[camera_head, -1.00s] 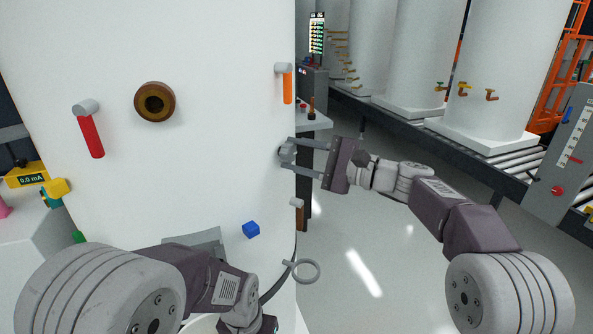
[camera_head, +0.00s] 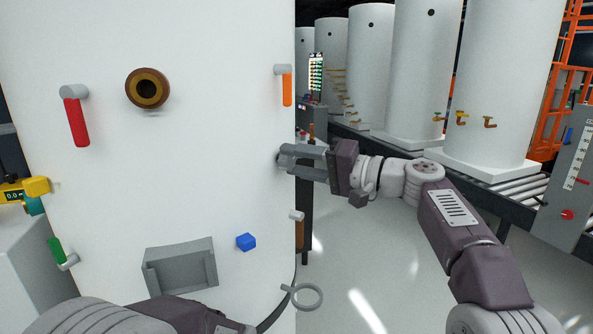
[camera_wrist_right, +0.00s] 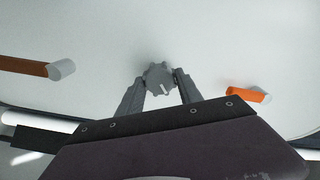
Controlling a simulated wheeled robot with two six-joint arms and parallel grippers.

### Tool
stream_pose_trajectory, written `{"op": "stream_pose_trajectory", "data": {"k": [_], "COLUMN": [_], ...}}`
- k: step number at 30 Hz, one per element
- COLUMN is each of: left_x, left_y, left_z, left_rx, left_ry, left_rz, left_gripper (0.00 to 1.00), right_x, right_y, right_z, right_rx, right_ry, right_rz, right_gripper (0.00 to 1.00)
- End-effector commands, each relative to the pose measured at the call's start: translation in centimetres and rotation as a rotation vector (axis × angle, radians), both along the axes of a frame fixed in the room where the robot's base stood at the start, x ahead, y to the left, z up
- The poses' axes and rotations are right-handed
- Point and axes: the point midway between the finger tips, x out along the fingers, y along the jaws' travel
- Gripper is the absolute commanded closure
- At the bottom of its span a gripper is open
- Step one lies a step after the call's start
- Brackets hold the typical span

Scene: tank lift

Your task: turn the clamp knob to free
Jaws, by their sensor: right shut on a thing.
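The clamp knob is a small grey lobed knob (camera_wrist_right: 159,77) with a pale mark, on the white tank wall. In the head view the knob (camera_head: 284,157) sits at the tank's right edge, partly hidden by the fingers. My right gripper (camera_head: 290,160) has its fingers on either side of the knob and is shut on it; it also shows in the right wrist view (camera_wrist_right: 157,84). My left arm (camera_head: 180,315) shows at the bottom edge; its gripper is out of the picture.
The white tank (camera_head: 200,190) carries a red lever (camera_head: 76,121), an orange lever (camera_head: 287,88), a brown round port (camera_head: 147,88), a blue block (camera_head: 246,242), a grey bracket (camera_head: 180,268) and a grey ring (camera_head: 306,297). Open floor (camera_head: 370,260) lies to the right.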

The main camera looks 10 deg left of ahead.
Motion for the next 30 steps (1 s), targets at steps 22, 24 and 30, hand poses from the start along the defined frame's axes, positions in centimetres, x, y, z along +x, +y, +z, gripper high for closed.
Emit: {"op": "stream_pose_trajectory", "data": {"k": [22, 24, 30], "left_x": [0.0, 0.0, 0.0], "left_y": [0.0, 0.0, 0.0], "left_z": [-3.0, -3.1, -3.3], "left_rx": [0.0, 0.0, 0.0], "left_ry": [0.0, 0.0, 0.0], "left_rz": [0.0, 0.0, 0.0], "left_gripper": [0.64, 0.64, 0.64], "right_x": [0.0, -0.1, -0.1], "right_y": [0.1, 0.1, 0.1], "right_z": [-0.2, -0.2, -0.2], "right_rx": [-0.165, -0.178, -0.202], "right_ry": [-0.65, -0.697, -0.797], "right_rz": [0.003, 0.003, 0.004], "right_gripper": [0.98, 0.98, 0.98]}}
